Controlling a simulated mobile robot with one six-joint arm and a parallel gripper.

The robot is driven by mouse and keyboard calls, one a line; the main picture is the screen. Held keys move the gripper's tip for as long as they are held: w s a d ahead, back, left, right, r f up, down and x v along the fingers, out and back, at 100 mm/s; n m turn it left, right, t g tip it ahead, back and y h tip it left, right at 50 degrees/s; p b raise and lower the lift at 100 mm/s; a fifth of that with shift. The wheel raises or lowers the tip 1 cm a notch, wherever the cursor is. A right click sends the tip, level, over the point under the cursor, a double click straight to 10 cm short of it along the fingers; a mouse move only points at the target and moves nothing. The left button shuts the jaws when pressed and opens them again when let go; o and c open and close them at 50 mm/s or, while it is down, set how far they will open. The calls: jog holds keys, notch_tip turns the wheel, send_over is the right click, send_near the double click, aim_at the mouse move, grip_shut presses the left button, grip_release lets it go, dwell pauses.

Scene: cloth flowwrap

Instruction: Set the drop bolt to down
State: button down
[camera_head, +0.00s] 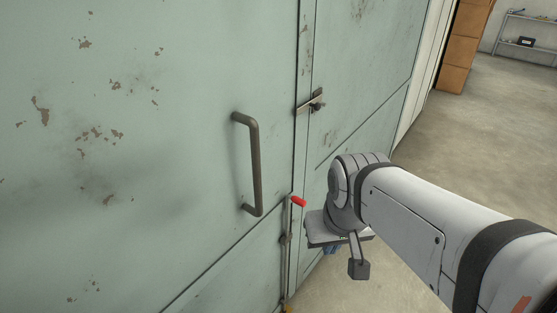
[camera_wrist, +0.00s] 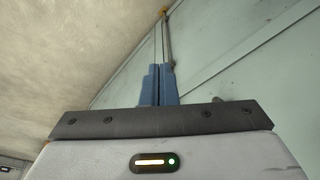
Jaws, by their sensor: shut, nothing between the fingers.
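The drop bolt (camera_head: 284,255) is a thin upright rod low on the pale green door, beside the gap between the two leaves. Its red-tipped handle (camera_head: 298,201) sticks out to the right near its top. A yellow piece shows at its lower end, at the bottom edge of the head view. My gripper (camera_head: 332,249) is to the right of the bolt and lower than the red handle, mostly hidden by my wrist. In the wrist view the blue fingers (camera_wrist: 160,84) are together and empty, and the rod (camera_wrist: 168,45) runs beyond them to a yellow end (camera_wrist: 164,13). I cannot tell whether they touch.
A dark pull handle (camera_head: 256,165) stands out from the left leaf (camera_head: 130,180). A small latch (camera_head: 312,103) crosses the gap above. Clear concrete floor (camera_head: 465,150) lies to the right, with brown boxes (camera_head: 464,45) and a shelf (camera_head: 530,45) far back.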

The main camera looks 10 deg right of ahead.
aim_at(295, 199)
jog(key=c, duration=2.2)
grip_release()
jog(key=shift+w, duration=0.15)
